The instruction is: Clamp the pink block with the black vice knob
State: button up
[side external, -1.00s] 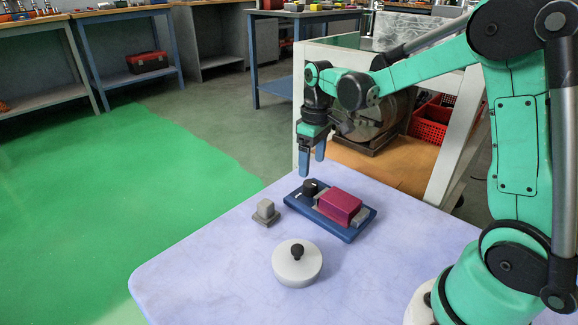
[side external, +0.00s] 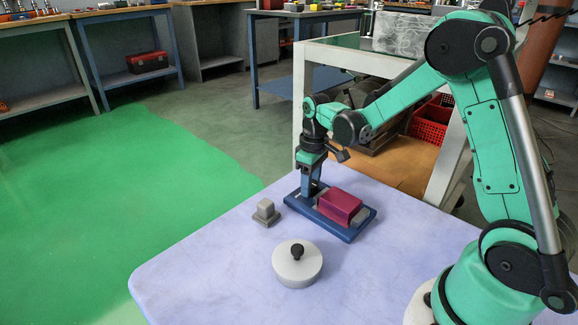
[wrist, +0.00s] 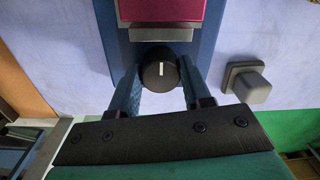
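The pink block (side external: 340,206) lies in the blue vice (side external: 348,236) on the table, between its grey jaws; in the wrist view the block (wrist: 168,10) is cut off by the top edge. The black vice knob (wrist: 159,72) has a white mark pointing roughly along the vice. My gripper (side external: 311,190) is low over the knob end of the vice and hides the knob in the side view. In the wrist view my gripper (wrist: 157,85) has its blue fingers apart, one on each side of the knob. I cannot tell whether they touch it.
A small grey block on a base (side external: 266,212) stands left of the vice. A round grey lid-like piece with a black knob (side external: 297,264) lies in front. The front left of the table (side external: 205,270) is clear. A white-framed cart (side external: 452,150) stands behind.

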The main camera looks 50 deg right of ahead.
grip_shut()
jog(key=m, duration=0.4)
jog(key=shift+m, duration=2.5)
jog(key=o, duration=0.8)
grip_release()
